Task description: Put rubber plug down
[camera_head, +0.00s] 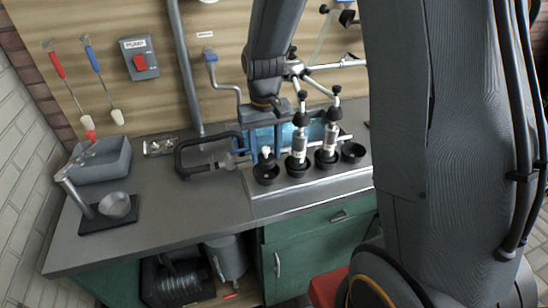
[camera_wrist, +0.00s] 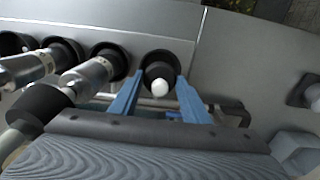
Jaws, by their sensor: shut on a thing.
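A small white rounded piece, apparently the top of the rubber plug (camera_head: 266,150), is between my gripper's blue fingers, over the leftmost black cup (camera_head: 266,174) at the counter's front. The wrist view shows the white top (camera_wrist: 160,88) against that dark cup (camera_wrist: 161,66). My gripper (camera_head: 265,145) points down, with its two blue fingers (camera_wrist: 160,82) on either side, shut on the plug. The lower part of the plug is hidden, and I cannot tell whether it touches the cup.
Two metal teat cups (camera_head: 299,147) (camera_head: 328,140) stand in neighbouring black cups, close to my gripper. Another black cup (camera_head: 353,151) is at the right. A dark bent handle (camera_head: 190,158) lies left. A grey basin (camera_head: 105,160) stands further left; the counter front is clear.

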